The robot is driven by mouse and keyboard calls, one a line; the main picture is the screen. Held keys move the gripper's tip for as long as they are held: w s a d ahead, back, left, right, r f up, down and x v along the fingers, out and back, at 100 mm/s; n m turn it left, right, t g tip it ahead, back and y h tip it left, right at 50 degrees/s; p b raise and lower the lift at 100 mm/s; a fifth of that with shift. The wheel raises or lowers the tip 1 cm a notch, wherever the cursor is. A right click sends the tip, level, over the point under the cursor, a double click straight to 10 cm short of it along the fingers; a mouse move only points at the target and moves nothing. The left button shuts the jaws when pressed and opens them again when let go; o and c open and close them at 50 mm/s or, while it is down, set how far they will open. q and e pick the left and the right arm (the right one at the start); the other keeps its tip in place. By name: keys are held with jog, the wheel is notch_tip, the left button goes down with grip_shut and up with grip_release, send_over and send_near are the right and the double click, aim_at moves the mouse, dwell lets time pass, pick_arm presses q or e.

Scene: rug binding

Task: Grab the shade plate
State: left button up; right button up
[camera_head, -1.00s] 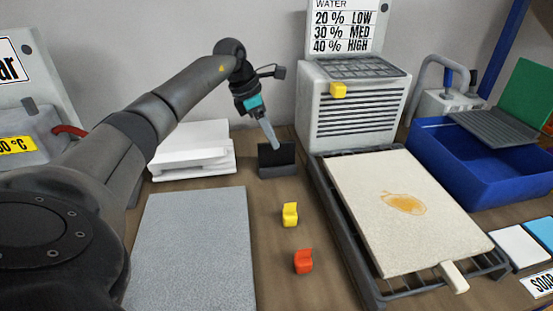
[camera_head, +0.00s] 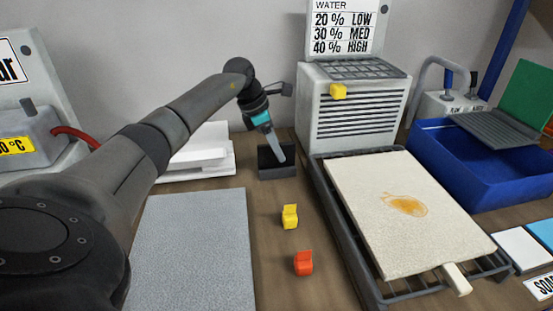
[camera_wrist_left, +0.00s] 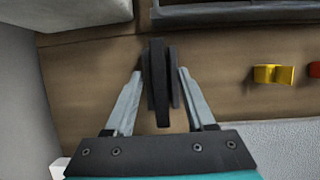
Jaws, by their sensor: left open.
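The shade plate appears to be the small dark upright plate (camera_head: 266,158) in a low dark stand (camera_head: 278,173), behind the yellow and orange clips. My left gripper (camera_head: 281,158) is at it, pointing down, and partly covers the plate. In the left wrist view the plate (camera_wrist_left: 158,85) shows edge-on between the two fingers of my left gripper (camera_wrist_left: 159,75). The fingers are apart, with a visible gap on the left side; the right finger is close to the dark stand part. My right gripper is not in view.
A yellow clip (camera_head: 290,216) and an orange clip (camera_head: 303,263) lie in front. A grey mat (camera_head: 195,250) is at left, a white stack (camera_head: 200,160) behind it. A stained cream rug (camera_head: 400,205) on a dark rack and a vented white box (camera_head: 355,110) stand to the right.

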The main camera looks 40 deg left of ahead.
pick_arm(q)
jog(key=shift+c, duration=0.2)
grip_shut()
dwell(0.3)
